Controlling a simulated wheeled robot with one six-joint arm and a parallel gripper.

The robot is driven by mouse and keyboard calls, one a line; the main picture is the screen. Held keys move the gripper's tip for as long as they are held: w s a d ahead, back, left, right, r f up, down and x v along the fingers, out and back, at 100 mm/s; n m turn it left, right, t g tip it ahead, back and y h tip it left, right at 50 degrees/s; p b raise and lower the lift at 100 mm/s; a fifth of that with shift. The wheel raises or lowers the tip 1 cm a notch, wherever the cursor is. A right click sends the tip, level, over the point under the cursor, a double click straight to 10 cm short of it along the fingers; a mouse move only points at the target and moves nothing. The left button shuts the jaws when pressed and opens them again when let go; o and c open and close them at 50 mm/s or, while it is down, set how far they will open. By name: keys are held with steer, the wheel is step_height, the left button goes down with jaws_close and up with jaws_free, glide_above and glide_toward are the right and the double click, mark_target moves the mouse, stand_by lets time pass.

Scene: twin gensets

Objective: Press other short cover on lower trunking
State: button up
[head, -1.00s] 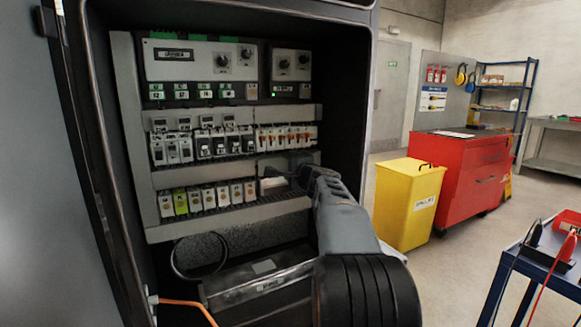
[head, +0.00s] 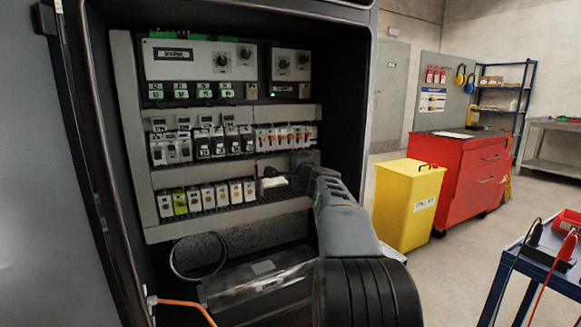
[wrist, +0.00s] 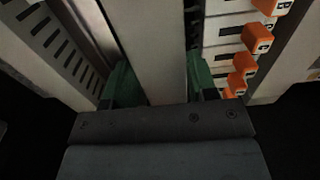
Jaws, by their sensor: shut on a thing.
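My gripper (wrist: 152,90) is shut on a plain grey cover strip (wrist: 150,45), with one green fingertip on each side of it in the wrist view. The strip runs away from the jaws, and its far end is out of frame. In the head view my gripper (head: 303,163) is at the right part of the cabinet's trunking, level with the middle run. A grey short cover (head: 205,174) lies on the left part of that run. Dark trunking slots (wrist: 52,42) show left of the strip. I cannot tell whether the held cover touches the trunking.
Breakers with orange toggles (wrist: 243,62) stand close on the right in the wrist view. A row of terminal modules (head: 207,196) sits below the middle run, above the bottom trunking (head: 230,218). The cabinet's right wall (head: 345,110) is close to my arm.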

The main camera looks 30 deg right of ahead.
steer(key=shift+w+d, duration=0.1)
steer(key=shift+w, duration=0.65)
stand_by(1.5)
steer(key=o, duration=1.2)
steer(key=shift+r, duration=0.1)
steer(key=shift+o, duration=0.2)
steer(key=shift+s, duration=0.15)
steer(key=s+a, duration=0.2)
steer(key=s, duration=1.1)
steer(key=s+a+r+n+g+y+p, duration=0.1)
steer(key=a+r+n+g+y+p, duration=0.15)
steer(key=a+n+p, duration=0.45)
steer(key=s+a+r+n+g+y+p, duration=0.15)
steer(key=a+g+y+p, duration=0.25)
steer(key=a+p, duration=0.6)
steer(key=s+a+r+n+g+h+p, duration=0.1)
steer(key=s+a+n+g+h+p, duration=0.1)
steer(key=s+a+n+g+p, duration=0.2)
steer(key=s+a+r+n+g+h+p, duration=0.1)
steer(key=s+a+n+g+h+p, duration=0.1)
steer(key=s+n+p, duration=0.5)
steer(key=s+a+g+p, duration=0.1)
steer(key=s+a+p, duration=0.1)
steer(key=p, duration=0.4)
steer(key=shift+s+a+r+g+p, duration=0.25)
steer(key=shift+s+r+g+p, duration=0.05)
steer(key=shift+s+r+g, duration=0.1)
